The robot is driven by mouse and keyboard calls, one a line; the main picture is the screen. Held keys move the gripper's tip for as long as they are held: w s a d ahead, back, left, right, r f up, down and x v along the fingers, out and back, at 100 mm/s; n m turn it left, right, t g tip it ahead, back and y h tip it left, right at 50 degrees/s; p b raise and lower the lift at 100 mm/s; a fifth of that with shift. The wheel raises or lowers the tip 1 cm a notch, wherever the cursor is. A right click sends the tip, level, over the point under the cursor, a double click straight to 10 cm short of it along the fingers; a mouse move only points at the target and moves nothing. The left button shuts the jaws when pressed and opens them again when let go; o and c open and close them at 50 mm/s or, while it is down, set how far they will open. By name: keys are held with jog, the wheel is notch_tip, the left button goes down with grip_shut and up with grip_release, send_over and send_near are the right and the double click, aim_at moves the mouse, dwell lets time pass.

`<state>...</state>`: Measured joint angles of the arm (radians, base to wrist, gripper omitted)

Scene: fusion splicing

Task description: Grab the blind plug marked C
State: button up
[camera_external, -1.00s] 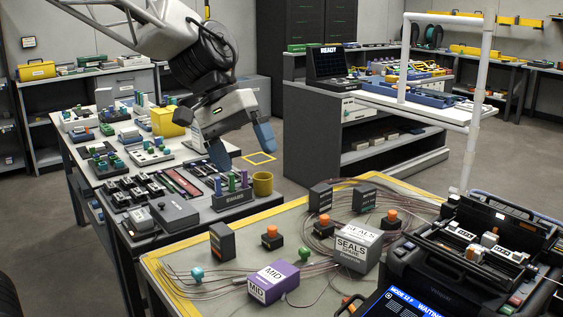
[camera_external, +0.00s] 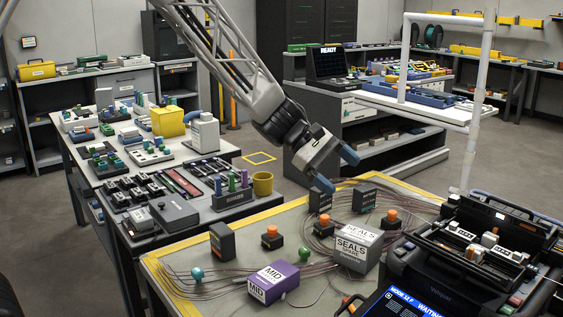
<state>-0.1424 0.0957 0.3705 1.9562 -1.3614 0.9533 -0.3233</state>
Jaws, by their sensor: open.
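My gripper (camera_external: 345,176) is open, with blue fingers apart and nothing seen between them. It is tilted, above the back edge of the yellow-bordered mat (camera_external: 172,302). Its lower finger is close to a black block (camera_external: 320,200) in the picture; I cannot tell if they touch. Small black plugs with orange tops stand on the mat: a left one (camera_external: 271,240), a middle one (camera_external: 323,231) and a right one (camera_external: 391,220). A teal-topped piece (camera_external: 197,275) and a green-topped piece (camera_external: 305,255) are there too. I can read no letter C on any of them.
A SEALS box (camera_external: 357,250), a purple MID box (camera_external: 273,284), black blocks (camera_external: 222,243) (camera_external: 364,199) and loose cables crowd the mat. A black splicer case (camera_external: 480,250) stands at right. A crowded bench (camera_external: 95,165) with a yellow cup (camera_external: 262,184) is at left.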

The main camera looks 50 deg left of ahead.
aim_at(392, 219)
jog(key=w+a+f+n+t, duration=0.1)
jog(key=w+a+f+n, duration=0.1)
jog(key=w+f, duration=0.2)
jog(key=w+a+f+n+t, duration=0.1)
jog(key=w+a+f+n, duration=0.1)
jog(key=w+f+n, duration=0.1)
jog(key=w+a+f+n+t, duration=0.2)
jog(key=w+f, duration=0.4)
jog(key=shift+w+a+f+n, duration=0.1)
jog(key=shift+a+f+n, duration=0.1)
jog(key=shift+f+n, duration=0.2)
jog(key=shift+d, duration=0.1)
jog(key=shift+x, duration=3.35)
jog(key=shift+w, duration=0.1)
jog(key=shift+w+a+x, duration=0.1)
jog(key=shift+x, duration=0.6)
jog(key=shift+w+a+x, duration=0.1)
jog(key=shift+a+x, duration=0.05)
jog(key=shift+x, duration=1.75)
